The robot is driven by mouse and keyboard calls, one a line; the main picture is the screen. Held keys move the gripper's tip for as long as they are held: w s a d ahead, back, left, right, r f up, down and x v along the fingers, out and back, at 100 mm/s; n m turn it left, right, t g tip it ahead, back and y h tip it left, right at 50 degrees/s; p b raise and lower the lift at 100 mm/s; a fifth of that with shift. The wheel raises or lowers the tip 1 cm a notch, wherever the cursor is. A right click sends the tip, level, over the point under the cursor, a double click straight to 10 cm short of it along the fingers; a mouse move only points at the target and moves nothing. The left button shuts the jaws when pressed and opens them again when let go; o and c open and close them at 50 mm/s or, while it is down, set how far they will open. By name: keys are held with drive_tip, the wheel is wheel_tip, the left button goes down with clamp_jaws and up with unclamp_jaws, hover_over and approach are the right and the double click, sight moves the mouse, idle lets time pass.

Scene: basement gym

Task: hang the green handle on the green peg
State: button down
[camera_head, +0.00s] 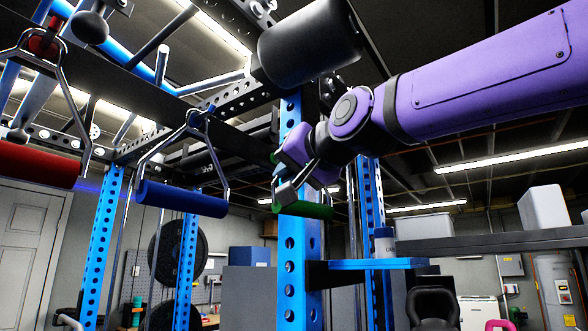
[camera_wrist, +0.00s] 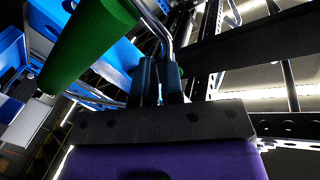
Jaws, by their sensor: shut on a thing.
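The green handle (camera_head: 306,211) has a green grip and a bent metal frame, and it hangs below my gripper (camera_head: 292,188) in front of a blue upright. In the wrist view, the two dark fingers of my gripper (camera_wrist: 157,80) are closed on its metal rod, and the green grip (camera_wrist: 88,42) slants across the upper left. A small green spot (camera_head: 274,158) shows just left of my gripper in the head view. It may be the green peg, but my gripper covers most of it. I cannot tell whether the handle touches it.
A blue handle (camera_head: 182,199) hangs left of my gripper, and a red handle (camera_head: 38,165) hangs at the far left. Blue rack uprights (camera_head: 290,262) stand behind my gripper. A black roller (camera_head: 310,42) is above it. A shelf (camera_head: 490,243) is at the right.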

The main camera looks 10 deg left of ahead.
drive_tip(key=shift+w+a+f, duration=0.2)
drive_tip(key=shift+w+a, duration=0.15)
drive_tip(key=shift+a, duration=0.45)
drive_tip(key=shift+w+a+f, duration=0.15)
drive_tip(key=shift+w+a, duration=0.15)
drive_tip(key=shift+a, duration=0.5)
drive_tip(key=shift+w+a+f, duration=0.2)
drive_tip(key=shift+w+a, duration=0.15)
drive_tip(key=shift+a, duration=0.45)
drive_tip(key=c, duration=1.2)
unclamp_jaws()
drive_tip(key=shift+f, duration=0.1)
drive_tip(key=v, duration=1)
drive_tip(key=shift+s+d, duration=0.2)
drive_tip(key=shift+d, duration=0.1)
